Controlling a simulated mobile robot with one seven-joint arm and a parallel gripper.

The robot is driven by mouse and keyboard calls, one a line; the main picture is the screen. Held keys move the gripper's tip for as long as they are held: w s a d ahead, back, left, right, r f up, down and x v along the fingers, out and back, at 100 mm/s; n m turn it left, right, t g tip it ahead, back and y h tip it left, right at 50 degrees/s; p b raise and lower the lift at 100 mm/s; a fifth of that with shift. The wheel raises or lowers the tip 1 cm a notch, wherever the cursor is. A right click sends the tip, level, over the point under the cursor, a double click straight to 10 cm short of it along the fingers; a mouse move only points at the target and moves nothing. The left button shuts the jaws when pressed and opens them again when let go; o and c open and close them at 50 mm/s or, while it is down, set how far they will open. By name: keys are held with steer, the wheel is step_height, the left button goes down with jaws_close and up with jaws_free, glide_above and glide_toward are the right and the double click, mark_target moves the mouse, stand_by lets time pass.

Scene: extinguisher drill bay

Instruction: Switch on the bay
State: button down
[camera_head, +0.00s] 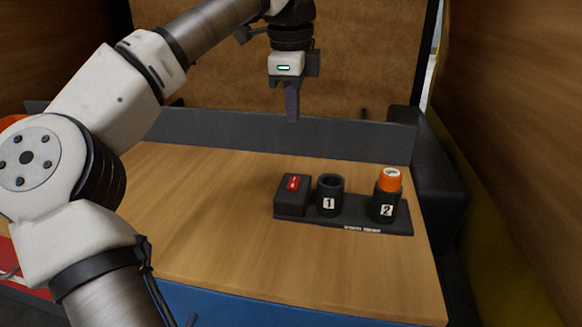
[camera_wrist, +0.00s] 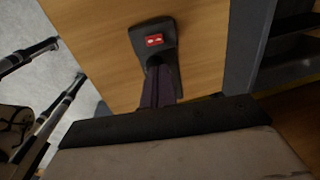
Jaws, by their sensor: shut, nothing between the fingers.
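A black panel (camera_head: 350,226) lies on the wooden bench. At its left is a black box with a red rocker switch (camera_head: 293,183), which also shows in the wrist view (camera_wrist: 154,40). Beside it stand black holder 1 (camera_head: 329,196), which looks empty, and black holder 2 (camera_head: 385,205), with an orange-topped item (camera_head: 390,179) in it. My gripper (camera_head: 292,117) is shut and empty, pointing down above the back of the bench, behind and above the switch. In the wrist view its fingers (camera_wrist: 160,88) hide part of the panel. I cannot tell which way the switch is set.
The wooden bench top (camera_head: 200,200) is clear left of the panel. A low grey wall (camera_head: 230,128) runs along its back edge. A dark padded block (camera_head: 425,170) stands at the right, near a wooden side wall (camera_head: 515,120).

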mark_target(294, 180)
steer(key=f, duration=0.4)
steer(key=w+f+p, duration=0.1)
steer(key=f, duration=0.4)
steer(key=w+f, duration=0.1)
steer(key=f, duration=0.3)
steer(key=shift+d+f+p, duration=0.25)
steer(key=shift+f+p, duration=0.15)
steer(key=shift+w+f+b, duration=0.15)
steer(key=shift+f+b, duration=0.3)
steer(key=shift+b, duration=0.15)
steer(key=shift+r, duration=0.2)
steer(key=shift+s+f, duration=0.1)
steer(key=shift+s, duration=0.1)
steer(key=shift+s+a, duration=0.15)
steer(key=shift+s, duration=0.4)
